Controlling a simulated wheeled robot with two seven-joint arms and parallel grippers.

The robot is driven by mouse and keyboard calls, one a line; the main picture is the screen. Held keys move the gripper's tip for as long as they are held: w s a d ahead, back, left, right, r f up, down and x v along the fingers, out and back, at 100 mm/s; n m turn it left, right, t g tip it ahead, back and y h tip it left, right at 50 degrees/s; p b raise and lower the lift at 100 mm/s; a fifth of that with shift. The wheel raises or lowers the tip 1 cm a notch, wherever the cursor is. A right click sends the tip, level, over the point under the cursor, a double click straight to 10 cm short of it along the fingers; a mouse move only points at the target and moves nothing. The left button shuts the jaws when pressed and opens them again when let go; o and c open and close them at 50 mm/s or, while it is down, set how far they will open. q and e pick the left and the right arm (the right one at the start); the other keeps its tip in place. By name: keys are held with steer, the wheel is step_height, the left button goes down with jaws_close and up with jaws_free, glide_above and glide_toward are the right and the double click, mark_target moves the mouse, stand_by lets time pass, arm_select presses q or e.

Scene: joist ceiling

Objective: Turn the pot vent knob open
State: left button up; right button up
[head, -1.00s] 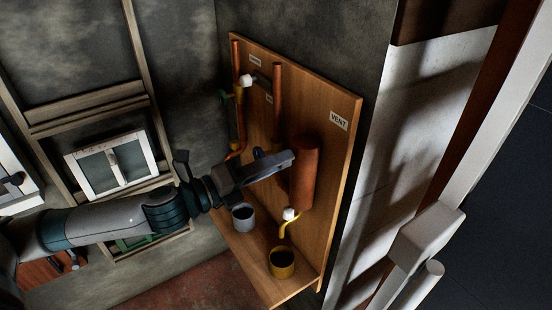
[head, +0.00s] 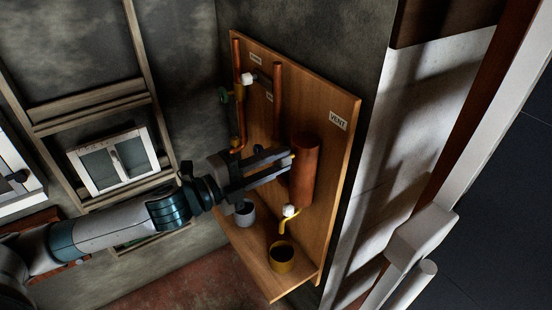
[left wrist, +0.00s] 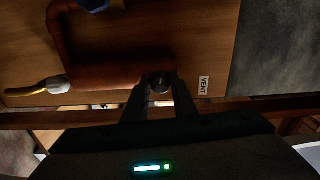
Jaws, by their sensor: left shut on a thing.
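The copper pot (head: 308,172) is an upright cylinder on the wooden board, with a VENT label (head: 338,121) up and to its right. In the left wrist view the pot (left wrist: 105,76) lies sideways, with the VENT label (left wrist: 204,86) beyond its end. The pot vent knob (left wrist: 160,84) is a dark round piece at that end, between the fingertips of my left gripper (left wrist: 160,90). In the head view my left gripper (head: 289,160) reaches the pot's upper left side, shut on the knob, which the fingers mostly hide. My right gripper is out of view.
A yellow spout with a white fitting (head: 289,211) is below the pot, above a yellow cup (head: 282,257). A grey cup (head: 244,214) stands on the shelf. Copper pipes (head: 277,100) and a white fitting (head: 247,78) are left of the pot.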

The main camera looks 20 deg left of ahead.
arm_select(q)
steer(key=shift+r, duration=0.1)
steer(key=o, duration=1)
steer(key=shift+o, duration=0.2)
steer(key=shift+d, duration=0.1)
steer(key=shift+s, duration=0.15)
steer(key=shift+s+a+f+b, duration=0.2)
steer(key=shift+s+a+b, duration=0.2)
steer(key=shift+a, duration=0.1)
steer(key=v, duration=1.6)
steer(key=shift+r+p, duration=0.2)
steer(key=shift+p, duration=0.15)
